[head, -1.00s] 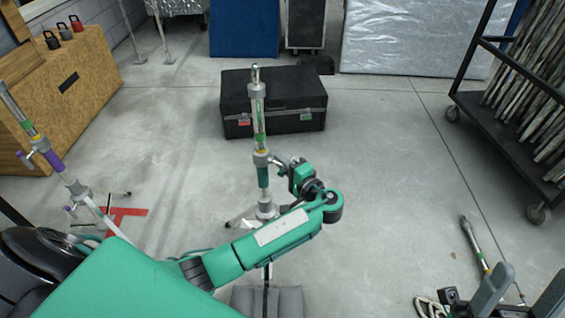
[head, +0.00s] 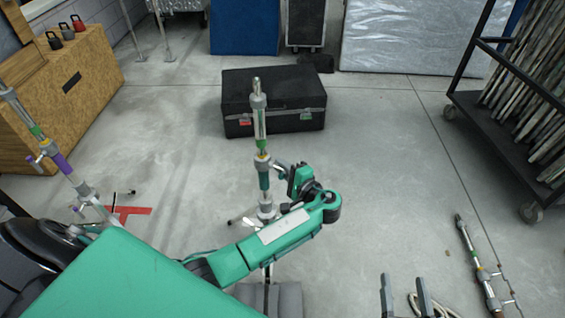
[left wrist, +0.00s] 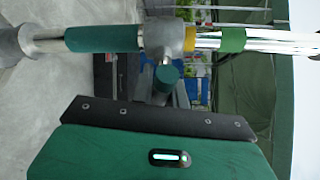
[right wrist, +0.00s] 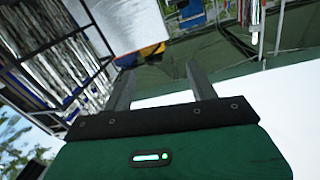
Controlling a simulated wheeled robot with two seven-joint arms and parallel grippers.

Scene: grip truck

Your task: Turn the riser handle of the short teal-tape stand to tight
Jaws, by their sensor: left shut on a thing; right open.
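The teal-tape stand (head: 264,180) stands upright in the middle of the head view, with teal tape below its grey collar. Its teal tape (left wrist: 103,39) and collar (left wrist: 166,40) run across the top of the left wrist view. The riser handle (left wrist: 167,74) sticks out from the collar toward my left gripper, its teal end between the fingers. My left gripper (head: 283,172) is shut on this handle, at the right of the stand. My arm hides part of the stand's base. My right gripper (head: 405,287) is open and empty at the bottom edge; its fingers also show in the right wrist view (right wrist: 160,82).
A purple-tape stand (head: 60,162) leans at the left, near red floor tape (head: 130,211). A black case (head: 275,100) sits behind the teal-tape stand. Another stand (head: 478,262) lies on the floor at right, near a wheeled cart (head: 500,135). The floor between is clear.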

